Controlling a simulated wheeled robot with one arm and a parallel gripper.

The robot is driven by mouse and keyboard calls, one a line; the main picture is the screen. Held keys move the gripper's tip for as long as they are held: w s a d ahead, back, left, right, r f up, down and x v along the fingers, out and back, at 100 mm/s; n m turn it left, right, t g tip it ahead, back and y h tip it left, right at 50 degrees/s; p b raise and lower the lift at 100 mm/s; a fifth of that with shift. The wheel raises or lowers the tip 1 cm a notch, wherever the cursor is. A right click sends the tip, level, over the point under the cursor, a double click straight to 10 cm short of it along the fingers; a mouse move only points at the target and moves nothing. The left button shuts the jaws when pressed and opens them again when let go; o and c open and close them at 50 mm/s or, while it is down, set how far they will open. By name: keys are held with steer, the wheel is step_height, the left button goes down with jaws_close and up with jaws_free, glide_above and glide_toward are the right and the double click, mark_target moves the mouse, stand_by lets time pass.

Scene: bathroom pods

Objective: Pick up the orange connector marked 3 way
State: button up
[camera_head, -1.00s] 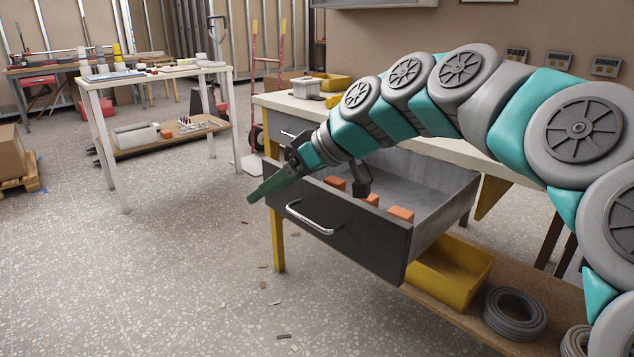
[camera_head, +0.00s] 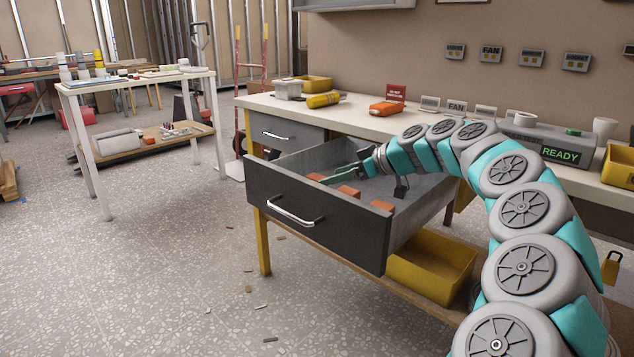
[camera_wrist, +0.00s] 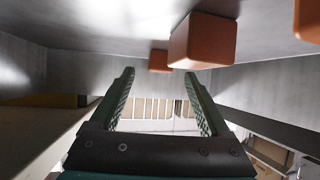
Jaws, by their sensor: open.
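Orange connectors lie in the open grey drawer (camera_head: 290,213). In the head view one orange block (camera_head: 349,191) is near the front panel and another (camera_head: 382,205) is to its right. The wrist view shows a near block (camera_wrist: 203,42), a smaller farther one (camera_wrist: 158,60) and part of a third (camera_wrist: 307,20). No marking is readable on any, so I cannot tell which is the 3 way. My gripper (camera_head: 316,179) is inside the drawer area, its green fingers pointing left. In the wrist view its fingers (camera_wrist: 158,76) are apart with nothing between them.
The drawer walls surround the blocks. The workbench top (camera_head: 350,118) behind holds an orange device (camera_head: 387,108), a yellow torch (camera_head: 323,100) and a READY unit (camera_head: 560,150). A yellow bin (camera_head: 432,270) sits on the shelf below. The floor at the left is mostly open.

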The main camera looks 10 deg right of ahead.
steer(key=x, duration=0.4)
steer(key=shift+f, duration=0.2)
jaws_close()
stand_by(0.4)
